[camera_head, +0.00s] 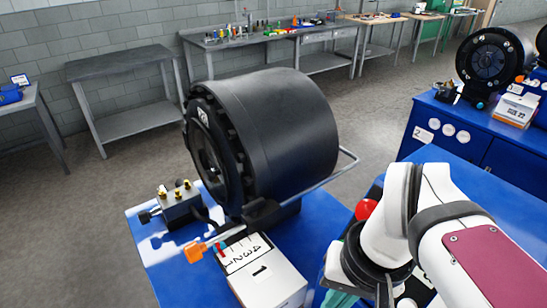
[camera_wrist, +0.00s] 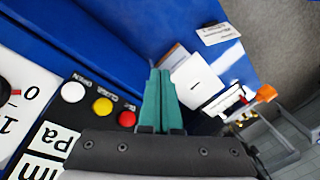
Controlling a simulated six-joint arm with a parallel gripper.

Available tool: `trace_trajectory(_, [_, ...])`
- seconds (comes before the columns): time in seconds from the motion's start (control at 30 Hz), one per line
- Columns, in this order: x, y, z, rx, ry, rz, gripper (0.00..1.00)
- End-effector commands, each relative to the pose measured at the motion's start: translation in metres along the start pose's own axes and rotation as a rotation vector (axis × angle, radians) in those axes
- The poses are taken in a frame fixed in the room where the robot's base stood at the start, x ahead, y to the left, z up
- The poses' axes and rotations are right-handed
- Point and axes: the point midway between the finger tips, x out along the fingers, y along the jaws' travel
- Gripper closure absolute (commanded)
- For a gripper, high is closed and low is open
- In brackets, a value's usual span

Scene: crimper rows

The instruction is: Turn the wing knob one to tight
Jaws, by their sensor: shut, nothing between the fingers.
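No part is clearly recognisable as wing knob one. A metal valve block (camera_head: 180,204) with several brass fittings and a black side knob (camera_head: 148,215) stands on the blue bench beside the black crimper (camera_head: 262,135). A white box (camera_head: 268,278) marked 1, with a numbered scale, sits in front. An orange-ended part (camera_head: 195,252) lies beside it; an orange piece (camera_wrist: 265,93) also shows in the wrist view at right. My gripper (camera_wrist: 162,75) is shut and empty, its teal fingers above the bench. In the head view its teal part (camera_head: 338,299) is at the bottom edge, mostly hidden.
A black panel with white (camera_wrist: 73,92), yellow (camera_wrist: 103,105) and red (camera_wrist: 127,119) buttons is left of my fingers, beside a gauge (camera_wrist: 15,105). A metal rail (camera_head: 335,172) runs beside the crimper. Another crimper (camera_head: 487,60) stands back right.

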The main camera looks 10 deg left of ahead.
Motion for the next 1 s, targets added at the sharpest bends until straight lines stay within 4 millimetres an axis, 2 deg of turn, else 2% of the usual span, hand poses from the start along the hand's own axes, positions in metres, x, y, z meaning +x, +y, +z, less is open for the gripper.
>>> trace_trajectory(0.03, [-0.018,-0.026,-0.038,-0.162,0.03,-0.008,1.0])
trace_trajectory(0.1, [-0.04,-0.063,-0.084,-0.394,0.078,-0.014,1.0])
trace_trajectory(0.2, [-0.06,-0.113,-0.129,-0.663,0.139,-0.018,1.0])
trace_trajectory(0.3, [-0.07,-0.145,-0.152,-0.827,0.181,-0.018,1.0])
trace_trajectory(0.47, [-0.065,-0.158,-0.162,-0.896,0.197,-0.017,1.0])
trace_trajectory(0.8, [-0.001,-0.164,-0.172,-0.891,0.196,-0.017,1.0])
trace_trajectory(1.0, [0.021,-0.166,-0.176,-0.889,0.199,-0.017,1.0])
